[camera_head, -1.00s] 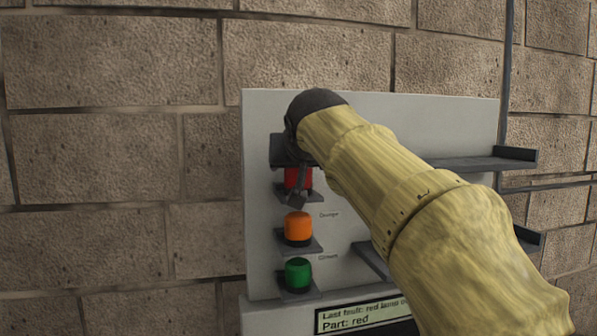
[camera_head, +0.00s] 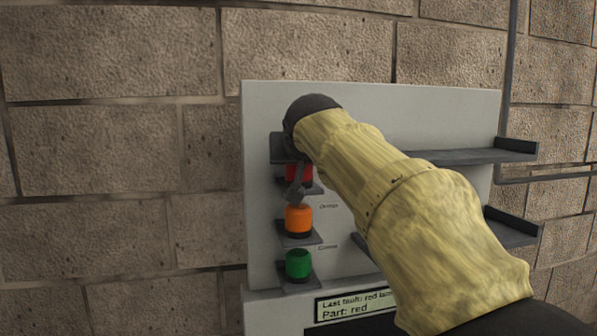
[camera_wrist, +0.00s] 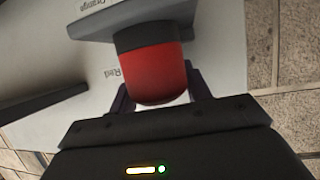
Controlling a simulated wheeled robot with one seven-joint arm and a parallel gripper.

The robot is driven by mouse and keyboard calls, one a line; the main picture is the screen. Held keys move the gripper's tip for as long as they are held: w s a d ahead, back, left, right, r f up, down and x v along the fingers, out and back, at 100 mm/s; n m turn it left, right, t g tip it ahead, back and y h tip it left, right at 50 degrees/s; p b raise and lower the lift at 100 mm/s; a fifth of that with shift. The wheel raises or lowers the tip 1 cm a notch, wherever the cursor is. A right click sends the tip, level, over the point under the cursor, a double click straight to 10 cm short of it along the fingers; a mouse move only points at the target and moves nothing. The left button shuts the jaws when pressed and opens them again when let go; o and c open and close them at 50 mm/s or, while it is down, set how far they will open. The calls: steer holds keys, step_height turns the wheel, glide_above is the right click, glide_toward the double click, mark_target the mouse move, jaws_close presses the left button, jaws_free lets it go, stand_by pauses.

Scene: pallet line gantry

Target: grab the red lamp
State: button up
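The red lamp (camera_head: 300,172) has a dark base and sits on the top small shelf of the grey panel, partly hidden by my gripper in the head view. In the wrist view the red lamp (camera_wrist: 155,78) is large and close, its base still against its shelf (camera_wrist: 150,20). My gripper (camera_wrist: 162,95) is open, with one finger on each side of the lamp's red end. A gap shows between the lamp and the right finger; contact on the left cannot be told. In the head view my gripper (camera_head: 296,186) is at the red lamp's front.
An orange lamp (camera_head: 299,219) and a green lamp (camera_head: 298,263) stand on small shelves below. Longer dark shelves (camera_head: 455,157) stick out on the panel's right. A display (camera_head: 352,304) reading "Part: red" is below. A brick wall stands behind.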

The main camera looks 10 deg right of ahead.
steer(key=shift+r, duration=0.15)
steer(key=shift+c, duration=0.2)
steer(key=shift+s+r+b, duration=0.15)
steer(key=shift+s+b, duration=0.05)
steer(key=shift+b, duration=0.25)
step_height(320, 180, up, 7)
steer(key=shift+f+p, duration=0.1)
steer(key=shift+p, duration=0.35)
steer(key=s+b, duration=0.8)
steer(key=s, duration=1.1)
steer(key=shift+s+f, duration=0.15)
steer(key=shift+s, duration=0.2)
